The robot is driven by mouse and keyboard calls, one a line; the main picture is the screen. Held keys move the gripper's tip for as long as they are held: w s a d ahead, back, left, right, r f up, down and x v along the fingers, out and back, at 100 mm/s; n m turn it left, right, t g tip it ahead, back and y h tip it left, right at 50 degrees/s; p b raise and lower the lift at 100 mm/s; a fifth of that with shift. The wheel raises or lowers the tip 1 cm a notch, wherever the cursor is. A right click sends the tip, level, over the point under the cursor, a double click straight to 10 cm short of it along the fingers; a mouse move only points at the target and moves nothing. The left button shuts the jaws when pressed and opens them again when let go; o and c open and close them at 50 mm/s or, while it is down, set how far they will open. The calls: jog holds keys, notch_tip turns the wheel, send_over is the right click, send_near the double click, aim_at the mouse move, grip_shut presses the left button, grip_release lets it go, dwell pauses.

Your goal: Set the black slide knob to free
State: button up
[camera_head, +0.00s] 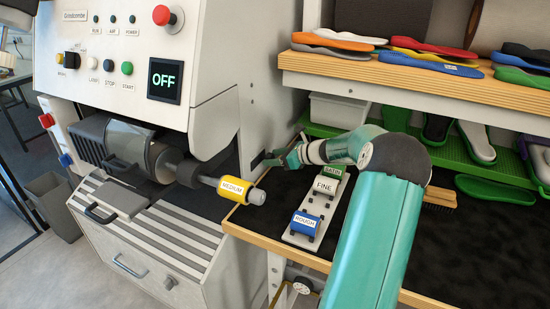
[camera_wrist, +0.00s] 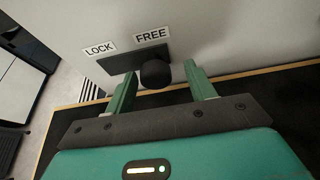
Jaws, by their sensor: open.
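The black slide knob (camera_wrist: 156,74) sits in a dark slot plate (camera_wrist: 120,62) on the machine's pale side wall. In the wrist view the knob is at the right part of the plate, below the FREE label (camera_wrist: 151,35). The LOCK label (camera_wrist: 100,48) is to its left. My gripper (camera_wrist: 162,80) is open, with one green finger on each side of the knob. I cannot tell whether either finger touches it. In the head view my gripper (camera_head: 282,158) is at the machine's side, and the knob is too small to make out.
The grinding machine (camera_head: 215,60) shows OFF on its display (camera_head: 165,81). A yellow MEDIUM roller (camera_head: 237,190) is on its shaft. A rack of SATIN, FINE and ROUGH rollers (camera_head: 300,242) lies on the black-topped bench below my arm. Shelves with insoles (camera_head: 430,75) stand behind.

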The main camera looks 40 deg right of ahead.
jog(key=v, duration=1.3)
jog(key=shift+s+r, duration=0.2)
jog(key=shift+s, duration=0.1)
jog(key=shift+d, duration=0.2)
